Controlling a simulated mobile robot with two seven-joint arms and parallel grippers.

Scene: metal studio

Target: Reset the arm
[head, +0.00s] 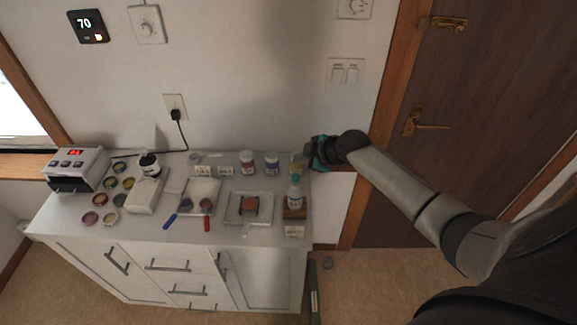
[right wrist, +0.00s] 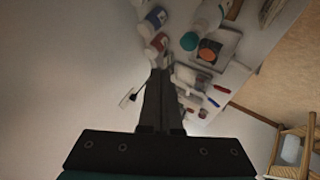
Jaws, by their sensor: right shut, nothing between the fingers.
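My right arm reaches in from the right in the head view. Its gripper (head: 314,154) is at the right back end of the white cabinet top (head: 262,180), close to the wall. In the right wrist view the two dark fingers (right wrist: 160,78) are together with nothing between them. A white bottle with a teal cap (head: 294,196) stands in front of the gripper; it also shows in the right wrist view (right wrist: 207,18). Two small labelled jars, one red (head: 246,163) and one blue (head: 272,166), stand to the gripper's left. My left gripper does not show.
A shallow tray (head: 232,217) holds a dark-and-orange item. Blue (head: 170,220) and red (head: 207,223) handled tools lie by the front edge. Several coloured pots, a white box (head: 147,195) and a device with a red display (head: 77,168) fill the left. A brown door (head: 470,120) stands right.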

